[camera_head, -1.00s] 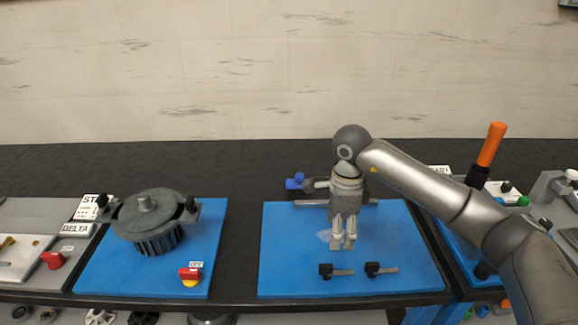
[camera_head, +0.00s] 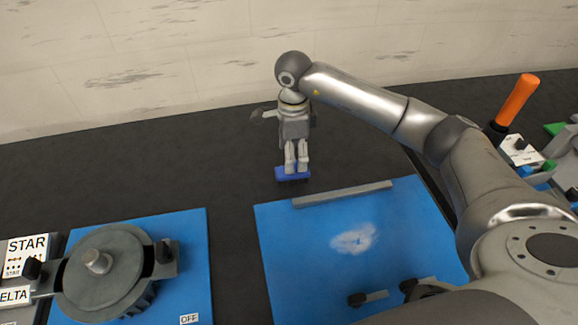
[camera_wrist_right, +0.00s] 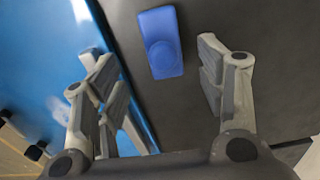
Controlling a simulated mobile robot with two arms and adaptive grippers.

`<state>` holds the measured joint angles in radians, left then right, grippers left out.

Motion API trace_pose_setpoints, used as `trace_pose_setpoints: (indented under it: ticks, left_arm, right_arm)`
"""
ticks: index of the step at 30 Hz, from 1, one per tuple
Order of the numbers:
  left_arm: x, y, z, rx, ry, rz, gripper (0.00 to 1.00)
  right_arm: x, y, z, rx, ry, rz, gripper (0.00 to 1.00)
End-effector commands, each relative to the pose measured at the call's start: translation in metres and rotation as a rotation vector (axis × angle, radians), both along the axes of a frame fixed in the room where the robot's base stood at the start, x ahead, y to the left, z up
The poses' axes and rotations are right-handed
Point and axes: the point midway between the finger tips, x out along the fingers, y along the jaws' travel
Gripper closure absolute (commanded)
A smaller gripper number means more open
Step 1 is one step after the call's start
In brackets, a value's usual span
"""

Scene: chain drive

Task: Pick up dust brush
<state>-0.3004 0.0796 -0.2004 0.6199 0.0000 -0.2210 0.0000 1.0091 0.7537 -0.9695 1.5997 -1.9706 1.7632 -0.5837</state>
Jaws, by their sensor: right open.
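The dust brush (camera_head: 292,175) is a small blue block on the dark tabletop, just behind the right blue board. In the right wrist view it shows as a blue block with a round raised part (camera_wrist_right: 160,42), lying between and beyond the spread fingers. My right gripper (camera_head: 297,168) is open and points down at the brush, its fingers partly in front of it in the head view. I see no grip on the brush; the exact height of the fingers above it is hard to tell. My left gripper is not in view.
The right blue board (camera_head: 300,250) has a grey bar (camera_head: 342,194) along its back edge, a white dusty patch (camera_head: 354,239) and black clamps near its front. A grey motor (camera_head: 105,275) stands on the left board. An orange handle (camera_head: 516,99) stands at right. The tabletop behind is clear.

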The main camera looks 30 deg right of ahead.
Motion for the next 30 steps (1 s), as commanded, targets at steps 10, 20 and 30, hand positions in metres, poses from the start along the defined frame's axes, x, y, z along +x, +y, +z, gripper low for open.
trace_pose_setpoints:
  ticks: [10, 20, 30]
  left_arm:
    - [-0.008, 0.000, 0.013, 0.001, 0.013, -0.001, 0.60]
    - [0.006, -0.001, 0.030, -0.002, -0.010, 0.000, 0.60]
    - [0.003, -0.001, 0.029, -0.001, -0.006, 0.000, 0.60]
  right_arm:
    - [0.001, 0.000, -0.033, 0.002, 0.002, 0.000, 0.36]
    - [0.003, -0.001, -0.076, 0.001, 0.000, 0.000, 0.36]
    - [0.003, -0.001, -0.079, 0.000, -0.002, 0.000, 0.46]
